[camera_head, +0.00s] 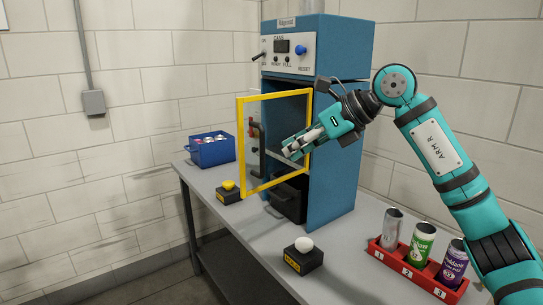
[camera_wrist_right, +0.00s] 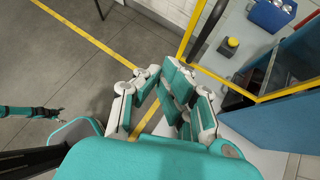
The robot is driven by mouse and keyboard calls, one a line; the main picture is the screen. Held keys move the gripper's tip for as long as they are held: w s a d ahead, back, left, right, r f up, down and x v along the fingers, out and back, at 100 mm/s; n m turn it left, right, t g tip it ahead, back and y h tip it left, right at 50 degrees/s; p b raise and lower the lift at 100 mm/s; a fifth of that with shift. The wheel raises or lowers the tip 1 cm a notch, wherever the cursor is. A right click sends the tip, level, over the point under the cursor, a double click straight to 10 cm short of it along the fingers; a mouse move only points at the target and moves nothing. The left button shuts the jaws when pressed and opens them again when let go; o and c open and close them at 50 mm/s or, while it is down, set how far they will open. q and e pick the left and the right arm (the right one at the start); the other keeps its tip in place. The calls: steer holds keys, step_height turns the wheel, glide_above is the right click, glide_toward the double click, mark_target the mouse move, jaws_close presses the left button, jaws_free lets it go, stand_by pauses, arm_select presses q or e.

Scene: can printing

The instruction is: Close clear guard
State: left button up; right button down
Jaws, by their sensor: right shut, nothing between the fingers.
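The clear guard (camera_head: 240,150) is a see-through panel in a yellow frame on the front of the blue machine (camera_head: 338,150). It stands ajar, its left side swung out from the opening. Its yellow frame also shows at the upper right of the right wrist view (camera_wrist_right: 289,91). My right gripper (camera_head: 291,150) is shut and empty, in front of the panel near its right side; I cannot tell whether it touches. Its fingers show in the right wrist view (camera_wrist_right: 165,95). What looks like my left gripper (camera_wrist_right: 52,112) is far off at the left, too small to read.
A blue bin (camera_head: 211,153) with cans stands at the back left of the table. A yellow button box (camera_head: 228,192) and a white button box (camera_head: 304,257) sit in front of the machine. A red rack (camera_head: 417,269) holds three cans at the right.

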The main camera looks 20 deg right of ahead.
steer(key=d+r+h, duration=0.2)
steer(key=d, duration=0.3)
steer(key=p, duration=0.3)
glide_toward(263, 167)
step_height(263, 167, down, 3)
steer(key=s, duration=0.1)
steer(key=shift+m+t+h, duration=0.3)
steer(key=shift+m, duration=0.1)
steer(key=w, duration=0.1)
steer(key=w+a+p, duration=0.1)
steer(key=w+a, duration=0.1)
steer(key=shift+w+a+f+p, duration=0.15)
steer(key=shift+a+f+p, duration=0.1)
steer(key=shift+f+p, duration=0.05)
steer(key=shift+a, duration=0.15)
